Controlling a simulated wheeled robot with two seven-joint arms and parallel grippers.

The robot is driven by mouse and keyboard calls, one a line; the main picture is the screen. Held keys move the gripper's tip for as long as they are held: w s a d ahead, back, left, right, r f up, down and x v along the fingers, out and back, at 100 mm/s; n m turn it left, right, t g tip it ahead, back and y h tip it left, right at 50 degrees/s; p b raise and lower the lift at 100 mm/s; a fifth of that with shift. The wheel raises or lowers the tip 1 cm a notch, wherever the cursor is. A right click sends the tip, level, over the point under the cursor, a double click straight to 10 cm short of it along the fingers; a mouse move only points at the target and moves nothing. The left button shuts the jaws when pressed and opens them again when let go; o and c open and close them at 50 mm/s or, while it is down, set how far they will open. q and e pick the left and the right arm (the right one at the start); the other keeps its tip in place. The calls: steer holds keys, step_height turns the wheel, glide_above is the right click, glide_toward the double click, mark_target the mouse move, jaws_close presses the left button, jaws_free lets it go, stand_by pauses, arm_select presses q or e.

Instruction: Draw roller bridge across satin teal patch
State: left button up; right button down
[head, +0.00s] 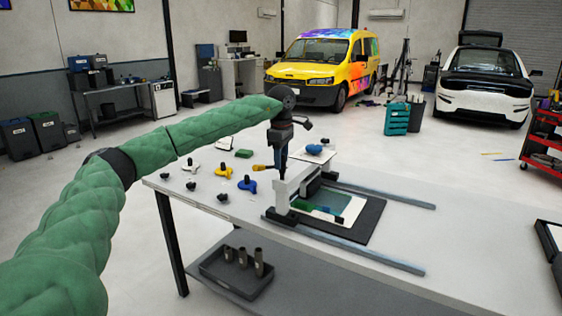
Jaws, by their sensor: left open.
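The roller bridge (297,184) is a light grey and dark frame. It stands across two grey rails, over the left part of a black mat (371,219). The teal patch (322,211) lies on a pale sheet on the mat, to the right of and partly under the bridge. My left gripper (283,166) points down at the bridge's upper left side, with its jaws open. The fingertips are small and dark here, and I cannot tell whether they touch the bridge. My right gripper is out of view.
The near rail (350,249) and far rail (385,194) run right along the table (456,239). Yellow, blue and dark hand tools (223,171) stand left of the bridge. A blue object on a white board (314,149) sits behind it.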

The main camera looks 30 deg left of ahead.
arm_select(q)
step_height(320, 180, up, 6)
steer(key=shift+f+b, duration=0.1)
steer(key=shift+b, duration=0.55)
steer(key=shift+a+r, duration=0.15)
steer(key=shift+r, duration=0.45)
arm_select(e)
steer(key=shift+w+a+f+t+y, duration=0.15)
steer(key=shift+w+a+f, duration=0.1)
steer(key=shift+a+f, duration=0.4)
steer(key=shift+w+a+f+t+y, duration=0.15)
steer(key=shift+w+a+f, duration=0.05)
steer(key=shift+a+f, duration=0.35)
